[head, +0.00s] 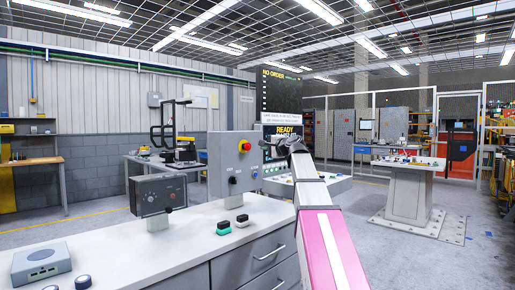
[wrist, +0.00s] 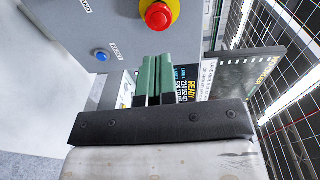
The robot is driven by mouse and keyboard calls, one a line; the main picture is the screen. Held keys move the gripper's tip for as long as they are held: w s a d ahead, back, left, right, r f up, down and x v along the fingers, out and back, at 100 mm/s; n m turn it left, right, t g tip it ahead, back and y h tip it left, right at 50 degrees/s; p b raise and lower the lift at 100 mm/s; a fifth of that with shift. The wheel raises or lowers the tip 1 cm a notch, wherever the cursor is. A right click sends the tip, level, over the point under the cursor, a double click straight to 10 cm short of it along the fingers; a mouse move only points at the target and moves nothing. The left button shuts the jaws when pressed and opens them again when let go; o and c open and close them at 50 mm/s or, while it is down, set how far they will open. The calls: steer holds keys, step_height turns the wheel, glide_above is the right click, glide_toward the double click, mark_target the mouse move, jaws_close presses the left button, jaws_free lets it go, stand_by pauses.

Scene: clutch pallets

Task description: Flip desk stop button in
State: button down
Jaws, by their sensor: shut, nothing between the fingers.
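The desk stop button (head: 246,146) is a red mushroom head on a yellow collar, on the face of a grey control box (head: 225,165) on the desk. In the wrist view the red button (wrist: 158,15) is at the top edge, just beyond the fingertips. Whether it is pressed in cannot be told. My gripper (wrist: 154,60) has green fingers that are shut and empty, below the button in that view and apart from it. In the head view my gripper (head: 284,146) is dark and small, to the right of the box, its fingers hard to make out.
A blue button (wrist: 102,56) sits on the same box. A lit screen (head: 283,131) reading READY stands behind my gripper. A small dark panel (head: 157,193), a grey box (head: 41,263) and green and black blocks stand on the white desk (head: 150,245). Its front middle is clear.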

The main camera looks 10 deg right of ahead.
steer(key=shift+v, duration=2.05)
